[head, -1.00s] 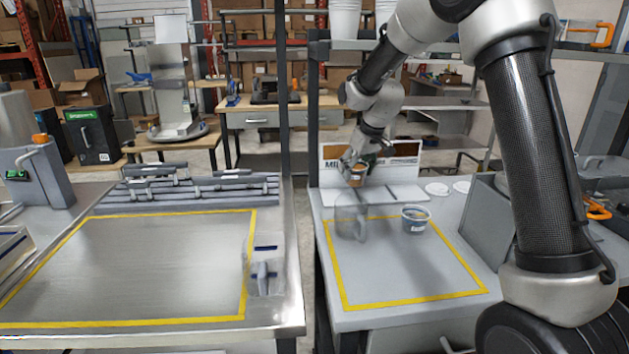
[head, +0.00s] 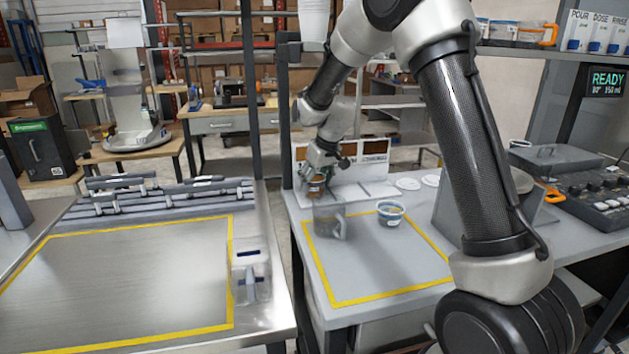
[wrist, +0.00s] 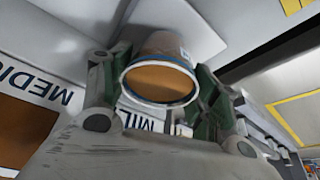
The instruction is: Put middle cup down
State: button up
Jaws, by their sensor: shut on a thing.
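My gripper (head: 322,168) is shut on a small cup (head: 316,187), just above and behind a grey see-through jug (head: 328,221). In the wrist view the held cup (wrist: 162,80) sits between the two fingers, with an orange-brown inside and a pale rim with a blue edge. Its base is hard to make out in the head view, so I cannot tell whether it touches anything. A second cup (head: 390,212), white with a blue band, stands upright to the right, near the back of the yellow-outlined area. I cannot tell which cup is the middle one.
A labelled panel (head: 374,160) stands behind the gripper, with white discs (head: 408,183) to its right. The front of the yellow-outlined area (head: 375,270) is clear. A grey slanted box (head: 452,205) stands to the right, and a dark post (head: 284,90) to the left.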

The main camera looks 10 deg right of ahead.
jog(key=shift+f, duration=0.15)
jog(key=o, duration=1.2)
jog(key=shift+o, duration=0.2)
jog(key=v, duration=0.8)
jog(key=shift+w, duration=0.1)
jog(key=s+d+r+m, duration=0.1)
jog(key=s+d+r, duration=0.4)
jog(key=s+r, duration=0.3)
jog(key=s+d+m, duration=0.1)
jog(key=s+d, duration=0.2)
jog(key=s, duration=0.7)
jog(key=s+d+m+h, duration=0.1)
jog(key=s+d, duration=0.1)
jog(key=s, duration=0.8)
jog(key=s+d+m, duration=0.1)
jog(key=s+d, duration=0.2)
jog(key=s, duration=0.7)
jog(key=shift+s+d+m+h, duration=0.2)
jog(key=shift+d+m+h, duration=0.1)
jog(key=shift+d+h, duration=0.1)
jog(key=shift+r, duration=0.1)
